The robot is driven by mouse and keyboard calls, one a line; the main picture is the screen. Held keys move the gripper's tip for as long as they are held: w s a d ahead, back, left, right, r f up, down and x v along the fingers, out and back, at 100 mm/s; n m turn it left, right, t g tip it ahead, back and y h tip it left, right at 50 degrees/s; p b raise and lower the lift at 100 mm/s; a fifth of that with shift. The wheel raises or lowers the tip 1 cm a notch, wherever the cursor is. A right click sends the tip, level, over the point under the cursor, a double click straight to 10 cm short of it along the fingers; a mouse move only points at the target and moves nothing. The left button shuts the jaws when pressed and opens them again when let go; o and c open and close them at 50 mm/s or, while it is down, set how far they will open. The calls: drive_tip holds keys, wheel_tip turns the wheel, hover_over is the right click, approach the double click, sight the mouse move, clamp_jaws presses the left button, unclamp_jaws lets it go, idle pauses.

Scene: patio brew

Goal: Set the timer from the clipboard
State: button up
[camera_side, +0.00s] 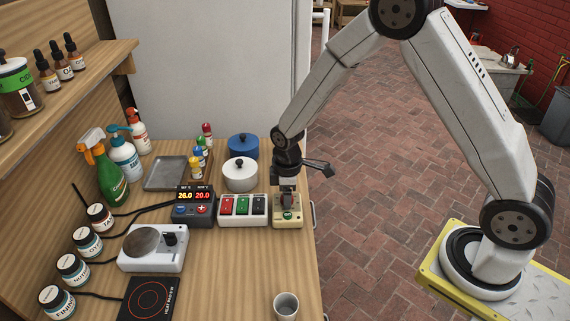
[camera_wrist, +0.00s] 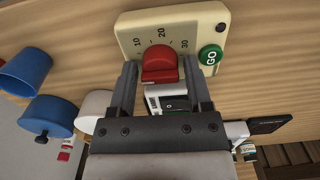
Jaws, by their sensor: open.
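The timer is a cream box (camera_side: 288,222) at the right end of a row of devices on the bench. In the wrist view its face (camera_wrist: 188,22) shows the marks 10, 20 and 30, a red knob (camera_wrist: 160,62) and a green GO button (camera_wrist: 210,55). My gripper (camera_wrist: 160,70) is open, with one finger on each side of the red knob; I cannot tell whether they touch it. In the side view my gripper (camera_side: 288,192) points down just over the timer and hides its knob. The knob's exact setting is unclear. I see no clipboard in either view.
A white pot (camera_side: 240,175) and a blue pot (camera_side: 243,146) stand behind. A grey cup (camera_side: 286,306) is at the front; bench between is clear.

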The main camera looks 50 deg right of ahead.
clamp_jaws()
drive_tip(key=shift+m, duration=0.5)
drive_tip(key=m, duration=1.3)
drive_tip(key=shift+m, duration=0.3)
drive_tip(key=m, duration=0.4)
drive_tip(key=shift+m, duration=0.4)
